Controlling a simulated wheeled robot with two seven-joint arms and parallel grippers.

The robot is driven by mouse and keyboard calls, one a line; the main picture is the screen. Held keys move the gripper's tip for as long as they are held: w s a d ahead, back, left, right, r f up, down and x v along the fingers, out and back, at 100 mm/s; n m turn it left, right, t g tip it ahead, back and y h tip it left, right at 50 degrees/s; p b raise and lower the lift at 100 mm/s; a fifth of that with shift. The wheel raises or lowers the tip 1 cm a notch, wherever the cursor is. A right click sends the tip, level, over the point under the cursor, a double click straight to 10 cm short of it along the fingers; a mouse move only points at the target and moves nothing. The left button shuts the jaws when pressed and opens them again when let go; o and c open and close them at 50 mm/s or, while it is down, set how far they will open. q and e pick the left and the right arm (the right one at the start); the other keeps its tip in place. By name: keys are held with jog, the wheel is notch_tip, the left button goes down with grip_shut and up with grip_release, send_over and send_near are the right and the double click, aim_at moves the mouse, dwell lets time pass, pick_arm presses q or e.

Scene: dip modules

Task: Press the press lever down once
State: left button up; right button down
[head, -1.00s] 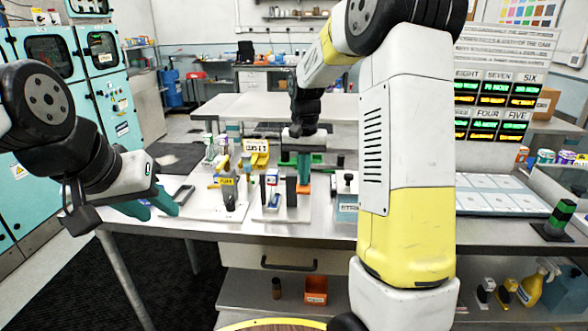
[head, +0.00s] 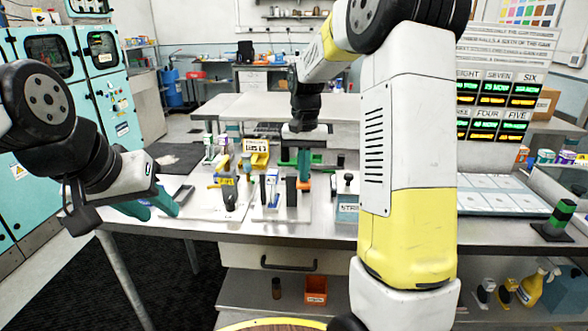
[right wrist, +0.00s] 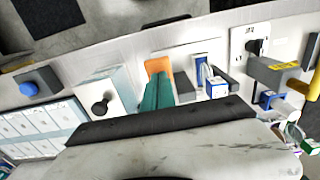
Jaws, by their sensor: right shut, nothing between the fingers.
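My left gripper (head: 152,208) is open and empty at the bench's left front edge.
A box with a black knob (head: 347,190) is to the right. A tray of white cards (head: 490,195) lies further right.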

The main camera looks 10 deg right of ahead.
notch_tip(320, 180, up, 10)
jog(key=shift+r, duration=0.25)
dwell(0.8)
jog(key=s+a+f+n+t+y, duration=0.1)
jog(key=s+t, duration=0.5)
jog(key=s, duration=1.8)
jog(key=a+n+y, duration=0.1)
jog(key=n, duration=0.1)
jog(key=shift+s+n, duration=0.15)
jog(key=shift+n, duration=0.25)
